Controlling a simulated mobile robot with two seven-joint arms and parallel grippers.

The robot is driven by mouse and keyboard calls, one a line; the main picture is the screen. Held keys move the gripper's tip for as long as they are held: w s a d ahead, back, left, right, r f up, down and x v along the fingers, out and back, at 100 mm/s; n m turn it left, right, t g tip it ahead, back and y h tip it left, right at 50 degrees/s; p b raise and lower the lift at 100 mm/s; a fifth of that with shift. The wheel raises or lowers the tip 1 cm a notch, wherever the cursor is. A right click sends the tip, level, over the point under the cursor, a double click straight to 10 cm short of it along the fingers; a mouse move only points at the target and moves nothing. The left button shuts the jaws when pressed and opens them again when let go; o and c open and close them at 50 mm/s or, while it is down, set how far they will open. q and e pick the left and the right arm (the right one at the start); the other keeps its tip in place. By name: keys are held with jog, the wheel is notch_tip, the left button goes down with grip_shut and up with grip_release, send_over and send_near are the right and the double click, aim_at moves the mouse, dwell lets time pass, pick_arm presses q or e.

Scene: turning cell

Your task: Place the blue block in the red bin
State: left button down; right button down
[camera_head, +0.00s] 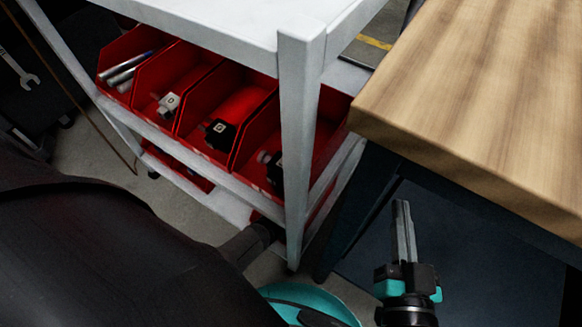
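I see no blue block in this view. Several red bins stand side by side on the shelf of a white rack; one of them, a red bin (245,92), holds a dark part with a light face. The bin at the left end holds pen-like rods, and the others hold small parts. My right gripper (404,203) points up at the lower right, beside the wooden table and apart from the bins. Its two grey fingers lie together with nothing visible between them. My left gripper is not in view.
The white rack (299,130) has a front post that hides part of the rightmost bin. A thick wooden tabletop (480,90) fills the upper right, and its visible part is bare. More red shows on the rack's lower shelf. A wrench hangs at the far left.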

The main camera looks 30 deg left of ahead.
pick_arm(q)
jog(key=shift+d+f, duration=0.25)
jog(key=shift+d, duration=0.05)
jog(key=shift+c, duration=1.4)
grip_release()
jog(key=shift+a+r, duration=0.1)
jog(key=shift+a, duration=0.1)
